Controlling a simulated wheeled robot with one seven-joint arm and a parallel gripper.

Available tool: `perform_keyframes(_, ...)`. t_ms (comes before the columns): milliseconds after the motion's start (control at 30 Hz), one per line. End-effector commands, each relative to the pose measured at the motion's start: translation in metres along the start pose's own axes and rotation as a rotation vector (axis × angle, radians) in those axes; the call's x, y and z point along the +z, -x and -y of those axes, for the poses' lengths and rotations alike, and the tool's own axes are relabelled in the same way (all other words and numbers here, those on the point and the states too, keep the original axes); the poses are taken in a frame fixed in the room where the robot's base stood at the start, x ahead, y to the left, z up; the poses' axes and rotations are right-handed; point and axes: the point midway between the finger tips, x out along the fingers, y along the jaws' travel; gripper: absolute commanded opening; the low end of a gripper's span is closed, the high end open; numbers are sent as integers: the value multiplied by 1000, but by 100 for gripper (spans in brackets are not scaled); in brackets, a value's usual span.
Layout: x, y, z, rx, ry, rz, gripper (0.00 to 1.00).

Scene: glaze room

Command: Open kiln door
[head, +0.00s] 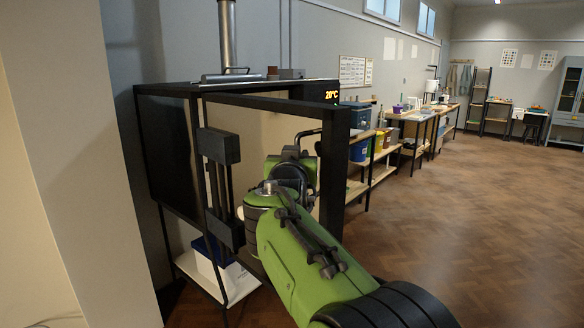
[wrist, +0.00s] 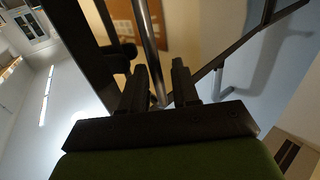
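The kiln (head: 165,135) is a dark box on a black stand at the left, with a 20°C display (head: 331,94). Its black-framed door (head: 285,104) appears to stand ajar, its right edge out from the kiln front. Black blocks and upright rods (head: 220,146) sit at its left. My gripper (head: 290,170) is in front of the cream inner face, partly hidden by my arm. In the wrist view, a metal bar (wrist: 148,40) runs between the fingertips of my gripper (wrist: 159,80). The fingers are apart, with a gap beside the bar; contact is unclear.
A wall pillar (head: 75,130) stands close at the left. A white box (head: 215,262) is on the shelf under the kiln. Benches (head: 400,150) with tubs line the wall beyond. The wooden floor (head: 480,230) at the right is clear.

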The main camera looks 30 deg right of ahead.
Motion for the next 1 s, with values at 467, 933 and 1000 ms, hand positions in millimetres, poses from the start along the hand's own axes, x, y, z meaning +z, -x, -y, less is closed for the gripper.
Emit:
perform_keyframes(467,0,126,1,-6,-1,-4,30)
perform_keyframes(933,0,146,0,-3,-1,-2,30)
perform_keyframes(1000,0,146,0,-3,-1,-2,30)
